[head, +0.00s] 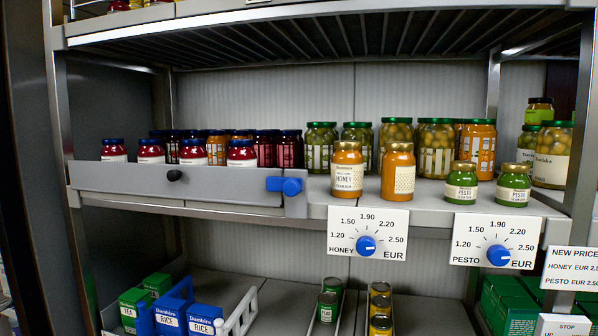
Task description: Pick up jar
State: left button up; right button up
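Many jars stand on the middle shelf. Two orange honey jars, a left one (347,178) and a right one (397,180), stand upright near the front edge. Two green pesto jars, a left one (461,184) and a right one (513,186), stand to their right. Red jars with dark blue lids (191,152) stand at the left behind a grey front panel (140,182). Taller green-lidded jars (436,148) stand at the back. The frames do not show which jar the task means. Neither of my grippers is in view.
A blue handle (284,185) sits at the panel's right end. Dial price cards for honey (367,232) and pesto (496,240) hang from the shelf edge. An upper shelf (300,12) overhangs the jars. Rice boxes (168,315) and cans (380,305) stand below.

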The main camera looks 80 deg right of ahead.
aim_at(398, 166)
jog(key=i, duration=0.95)
jog(key=z, duration=2.35)
